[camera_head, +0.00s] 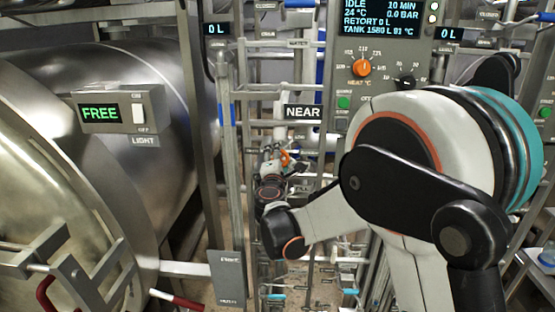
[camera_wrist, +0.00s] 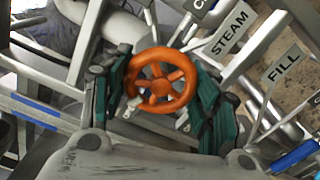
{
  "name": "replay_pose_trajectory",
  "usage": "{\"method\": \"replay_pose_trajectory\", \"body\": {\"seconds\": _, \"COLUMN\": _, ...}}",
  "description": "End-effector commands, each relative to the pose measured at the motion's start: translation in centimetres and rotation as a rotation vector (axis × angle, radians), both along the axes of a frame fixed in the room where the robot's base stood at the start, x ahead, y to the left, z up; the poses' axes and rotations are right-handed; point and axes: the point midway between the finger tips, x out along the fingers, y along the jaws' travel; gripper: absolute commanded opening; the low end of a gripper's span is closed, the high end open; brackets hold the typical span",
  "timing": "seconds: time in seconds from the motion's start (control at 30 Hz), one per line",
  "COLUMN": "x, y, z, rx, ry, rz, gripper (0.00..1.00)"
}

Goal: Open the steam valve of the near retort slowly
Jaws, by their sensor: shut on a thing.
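An orange handwheel (camera_wrist: 160,80) with spokes sits between the two teal-padded fingers of my gripper (camera_wrist: 163,92) in the wrist view. The fingers press on its left and right rim. A STEAM label (camera_wrist: 229,33) is on the pipework just beyond it, to the upper right. In the head view a small part of the orange wheel (camera_head: 286,158) shows beyond my forearm, below the NEAR sign (camera_head: 303,112). My gripper is mostly hidden there by the wrist.
A FILL label (camera_wrist: 284,63) and a blue-handled part (camera_wrist: 292,158) lie right of the wheel. Grey pipes and frame bars crowd around. The control panel (camera_head: 385,60) reads IDLE, 24 °C, 0.0 bar. A large steel retort (camera_head: 110,75) with a FREE display stands at the left.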

Motion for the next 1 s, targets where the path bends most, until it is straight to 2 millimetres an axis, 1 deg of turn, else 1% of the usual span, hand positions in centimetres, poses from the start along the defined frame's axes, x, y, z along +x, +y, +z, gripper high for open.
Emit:
{"method": "replay_pose_trajectory", "body": {"seconds": 0.2, "x": 0.03, "y": 0.05, "z": -0.05, "rx": -0.192, "ry": 0.006, "rz": 0.001, "gripper": 0.31}}
{"method": "replay_pose_trajectory", "body": {"seconds": 0.5, "x": 0.02, "y": 0.01, "z": -0.11, "rx": -0.389, "ry": 0.013, "rz": 0.001, "gripper": 0.31}}
{"method": "replay_pose_trajectory", "body": {"seconds": 0.7, "x": 0.02, "y": -0.01, "z": -0.12, "rx": -0.461, "ry": 0.015, "rz": 0.001, "gripper": 0.31}}
{"method": "replay_pose_trajectory", "body": {"seconds": 1.0, "x": 0.01, "y": -0.02, "z": -0.14, "rx": -0.495, "ry": 0.016, "rz": 0.001, "gripper": 0.32}}
